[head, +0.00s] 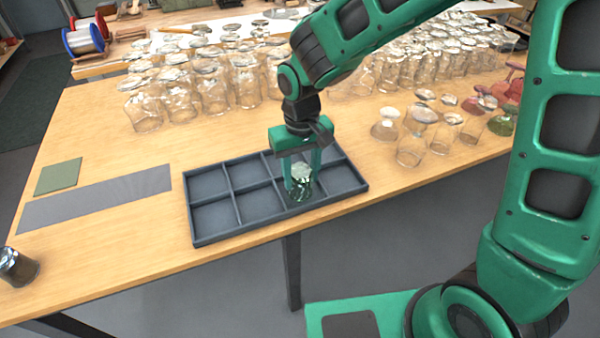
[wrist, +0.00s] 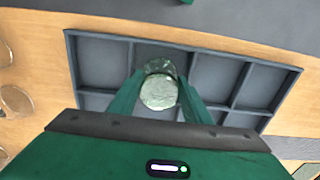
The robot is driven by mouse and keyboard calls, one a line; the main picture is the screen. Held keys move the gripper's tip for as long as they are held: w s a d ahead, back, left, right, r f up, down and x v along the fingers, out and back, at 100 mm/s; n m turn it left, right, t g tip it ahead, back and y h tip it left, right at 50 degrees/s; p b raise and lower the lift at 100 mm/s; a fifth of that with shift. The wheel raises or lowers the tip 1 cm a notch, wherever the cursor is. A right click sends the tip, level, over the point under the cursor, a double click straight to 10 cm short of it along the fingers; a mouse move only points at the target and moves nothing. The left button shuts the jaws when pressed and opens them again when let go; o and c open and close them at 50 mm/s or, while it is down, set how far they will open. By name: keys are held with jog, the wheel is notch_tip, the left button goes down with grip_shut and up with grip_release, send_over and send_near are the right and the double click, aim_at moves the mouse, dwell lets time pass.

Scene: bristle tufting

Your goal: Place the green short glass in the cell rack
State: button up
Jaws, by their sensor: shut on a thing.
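The green short glass (head: 301,188) is between the fingers of my gripper (head: 301,172), which is shut on it. The glass also shows in the wrist view (wrist: 159,88), with its pale round end facing the camera. The cell rack (head: 214,239) is a dark grey tray with two rows of square cells near the table's front edge. In the head view the glass is over a front-row cell, right of the middle. I cannot tell whether its lower end touches the cell floor. The other cells in view look empty, and my gripper partly hides the back row.
Many clear glasses (head: 215,95) crowd the back of the table. Loose glasses (head: 411,150) and red and green ones stand to the right. A grey strip (head: 97,199) and a green square (head: 58,177) lie left of the rack. A dark glass (head: 17,268) is at the left edge.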

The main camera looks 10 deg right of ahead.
jog(key=o, duration=1.2)
jog(key=shift+f, duration=0.1)
jog(key=shift+o, duration=0.2)
notch_tip(320, 180, up, 12)
